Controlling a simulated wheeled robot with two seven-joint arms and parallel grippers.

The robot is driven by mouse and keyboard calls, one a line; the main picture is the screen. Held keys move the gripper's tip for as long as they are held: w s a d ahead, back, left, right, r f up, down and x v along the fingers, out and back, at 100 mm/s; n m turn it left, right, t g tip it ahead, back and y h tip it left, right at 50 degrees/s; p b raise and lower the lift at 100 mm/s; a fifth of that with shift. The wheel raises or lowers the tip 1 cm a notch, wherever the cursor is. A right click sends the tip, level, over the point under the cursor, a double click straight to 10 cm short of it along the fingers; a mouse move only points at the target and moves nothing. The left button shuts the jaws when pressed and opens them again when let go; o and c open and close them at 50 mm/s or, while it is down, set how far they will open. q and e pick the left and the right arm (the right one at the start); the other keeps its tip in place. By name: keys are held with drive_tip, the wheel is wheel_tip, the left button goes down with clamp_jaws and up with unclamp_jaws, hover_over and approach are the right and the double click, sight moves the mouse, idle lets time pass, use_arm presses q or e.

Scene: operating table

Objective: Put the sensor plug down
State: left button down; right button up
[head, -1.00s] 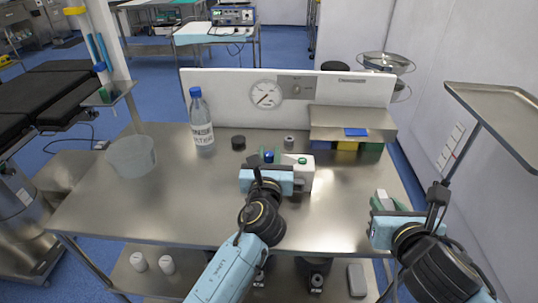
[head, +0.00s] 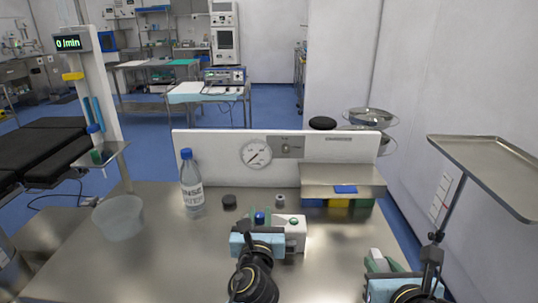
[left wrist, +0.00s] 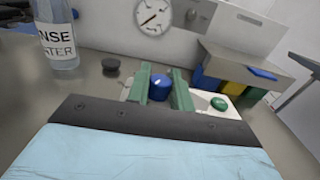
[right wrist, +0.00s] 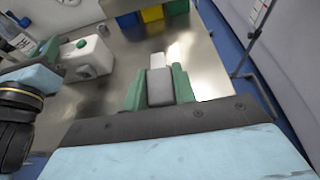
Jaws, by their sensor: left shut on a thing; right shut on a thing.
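The sensor plug, a grey body (right wrist: 160,88) with a white tip (right wrist: 158,60), is between the green fingers of my right gripper (right wrist: 160,80) in the right wrist view. My right gripper (head: 380,262) is shut on it near the table's right side; the head view barely shows the plug. My left gripper (head: 260,222) is shut on a blue knob (left wrist: 158,86) at the white box (head: 295,228). The box also carries a green button (left wrist: 219,103). My left gripper hides part of the box in the head view.
A water bottle (head: 192,185), a clear bowl (head: 118,218) and a dark round cap (head: 229,201) are on the steel table (head: 170,260). A panel with a gauge (head: 255,153) and a shelf over coloured blocks (head: 340,203) stand behind. Bare table lies between the box and my right gripper.

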drive_tip(key=shift+w+d+r, duration=0.1)
drive_tip(key=shift+w+r, duration=0.35)
drive_tip(key=shift+w, duration=0.3)
drive_tip(key=shift+w+d+r, duration=0.1)
drive_tip(key=shift+w+r, duration=0.4)
drive_tip(key=shift+w, duration=0.2)
drive_tip(key=shift+w+d+r, duration=0.1)
drive_tip(key=shift+w+r, duration=0.35)
drive_tip(key=shift+w, duration=0.3)
clamp_jaws()
drive_tip(key=shift+w+f, duration=0.2)
wheel_tip(320, 180, down, 9)
drive_tip(key=shift+f, duration=0.1)
drive_tip(key=o, duration=1.1)
unclamp_jaws()
drive_tip(key=shift+f, duration=0.15)
drive_tip(key=shift+c, duration=0.2)
